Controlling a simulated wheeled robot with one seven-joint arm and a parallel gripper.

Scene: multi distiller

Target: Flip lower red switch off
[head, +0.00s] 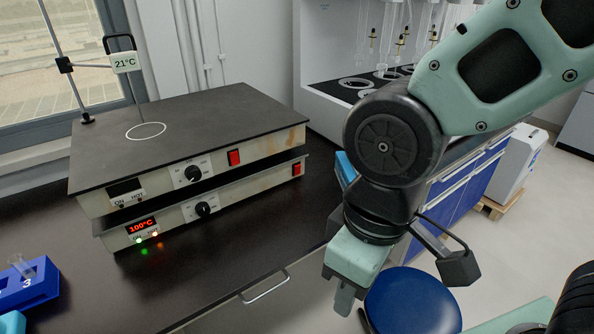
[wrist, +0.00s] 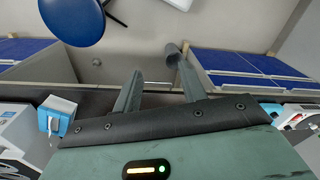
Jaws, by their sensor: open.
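Two hot plates are stacked on the dark bench. The lower hot plate (head: 172,227) has a lit red display (head: 142,225) reading 100°C, with green and orange lights glowing. Its red switch (head: 297,169) is at the right end of the front panel. The upper hot plate (head: 160,181) has a dark display and its own red switch (head: 234,157). My gripper (head: 345,297) hangs pointing down in front of the bench, right of and below the switches, touching nothing. In the wrist view its two fingers (wrist: 155,62) are apart and empty; no switch shows there.
A 21°C thermometer display (head: 124,62) hangs on a stand behind the plates. A blue tube rack (head: 38,290) sits at the bench's left. A blue stool (head: 412,303) stands below my arm. The bench (head: 220,268) in front of the plates is clear.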

